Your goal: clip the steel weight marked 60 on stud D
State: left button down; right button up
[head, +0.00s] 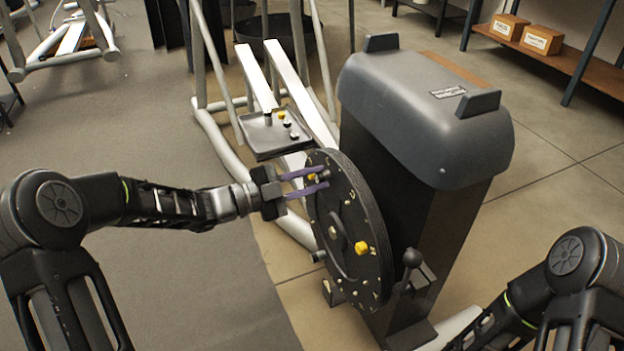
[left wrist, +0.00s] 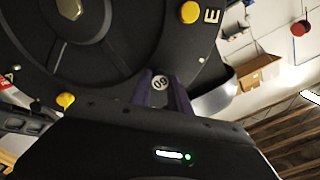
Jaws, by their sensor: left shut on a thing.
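The steel weight marked 60 (left wrist: 162,83) shows its pale round face between the purple fingers in the left wrist view. My left gripper (head: 322,177) is shut on it, with its fingertips at the upper part of the dark flywheel disc (head: 338,213). In the left wrist view the disc (left wrist: 115,60) fills the upper left. A yellow weight (left wrist: 190,12) sits on it beside the letter E. Another yellow weight (left wrist: 66,100) is at the lower left. I cannot make out a letter D, nor whether the held weight touches a stud. My right gripper is out of view.
A dark tray (head: 262,150) on the machine's frame holds several small weights. The grey housing (head: 415,100) stands right behind the disc. A black ball-topped lever (head: 412,258) sticks out at the disc's lower right. Open floor (head: 140,260) lies left of the machine.

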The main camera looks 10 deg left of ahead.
pick_arm(q)
jog(key=c, duration=1.1)
grip_release()
jog(key=shift+c, duration=0.2)
jog(key=shift+s+a, duration=0.25)
jog(key=shift+a, duration=0.15)
jog(key=p+v, duration=0.2)
jog(key=v, duration=0.5)
jog(key=shift+p, duration=0.3)
